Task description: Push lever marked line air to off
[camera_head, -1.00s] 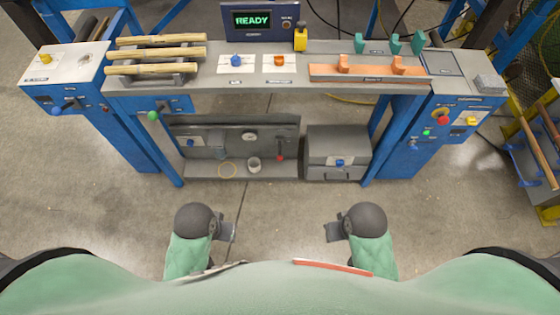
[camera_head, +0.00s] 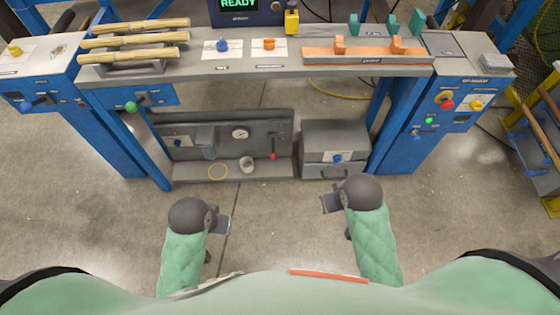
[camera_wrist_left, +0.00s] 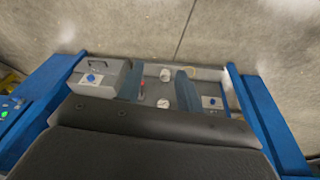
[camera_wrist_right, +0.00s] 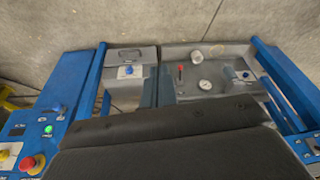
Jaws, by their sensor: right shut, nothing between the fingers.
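No label reading line air is legible. A red-handled lever (camera_head: 273,148) stands by a round gauge (camera_head: 240,133) on the grey lower panel under the bench; it also shows in the right wrist view (camera_wrist_right: 180,72). Other levers are a green-knobbed one (camera_head: 131,107) on the bench's left front, a blue one (camera_head: 38,103) on the left cabinet and a blue one (camera_head: 416,133) on the right cabinet. My right gripper (camera_head: 329,203) is shut and empty, below the grey box.
The bench (camera_head: 195,68) carries wooden spindles (camera_head: 134,32), an orange rack (camera_head: 367,57) and a yellow bottle (camera_head: 291,20). A grey box (camera_head: 336,142) sits beside the lower panel. Blue legs flank the lower space. The floor in front of my grippers is clear.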

